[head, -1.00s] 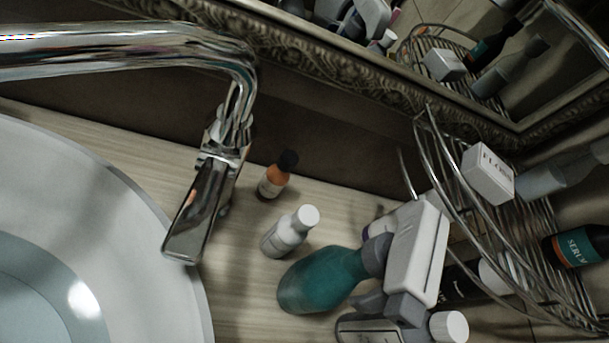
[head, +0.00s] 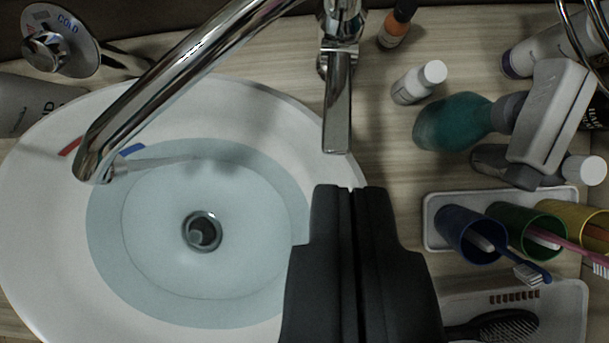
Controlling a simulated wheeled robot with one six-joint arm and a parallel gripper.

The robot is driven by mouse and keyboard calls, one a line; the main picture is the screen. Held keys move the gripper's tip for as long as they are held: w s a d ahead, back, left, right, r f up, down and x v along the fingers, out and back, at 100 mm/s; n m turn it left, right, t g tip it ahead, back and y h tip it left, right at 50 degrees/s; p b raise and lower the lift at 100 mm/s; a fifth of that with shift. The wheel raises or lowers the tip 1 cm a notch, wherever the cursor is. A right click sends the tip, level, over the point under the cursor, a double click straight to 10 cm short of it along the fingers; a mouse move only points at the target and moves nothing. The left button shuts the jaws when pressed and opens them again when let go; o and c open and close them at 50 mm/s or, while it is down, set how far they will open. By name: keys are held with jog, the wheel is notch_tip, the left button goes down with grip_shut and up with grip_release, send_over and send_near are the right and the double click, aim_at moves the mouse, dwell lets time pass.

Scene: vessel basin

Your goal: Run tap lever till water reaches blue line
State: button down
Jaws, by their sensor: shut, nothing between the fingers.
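The chrome tap lever (head: 337,103) points down the picture from the tap body, beside the basin rim. The tap spout (head: 165,95) reaches left over the white basin (head: 45,225). Pale water (head: 160,250) lies in the basin over the drain. A short blue line (head: 131,150) is on the basin wall near the water's upper edge, partly beside the spout; I cannot tell the exact gap. A pale streak near the spout's mouth may be a stream. My gripper (head: 345,189) is shut and empty, its tips below the lever's end in the picture, apart from it.
A red line (head: 71,146) shows left of the spout. A hot/cold knob (head: 60,42) stands at upper left. Right of the lever are a white bottle (head: 418,83), a teal spray bottle (head: 455,122) and a tray (head: 433,230) with toothbrush cups. Some counter beside the lever is clear.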

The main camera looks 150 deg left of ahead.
send_over(336, 155)
jog(key=w, duration=0.2)
notch_tip(336, 155, down, 8)
jog(key=shift+s, duration=0.15)
jog(key=f, duration=0.1)
jog(key=s+f, duration=0.1)
jog(key=shift+f, duration=0.4)
jog(key=shift+s+f, duration=0.15)
jog(key=shift+f, duration=0.25)
jog(key=shift+s+d+f, duration=0.1)
jog(key=shift+s+f+t, duration=0.3)
jog(key=shift+t, duration=0.2)
jog(key=shift+s+f, duration=0.3)
jog(key=shift+f, duration=0.35)
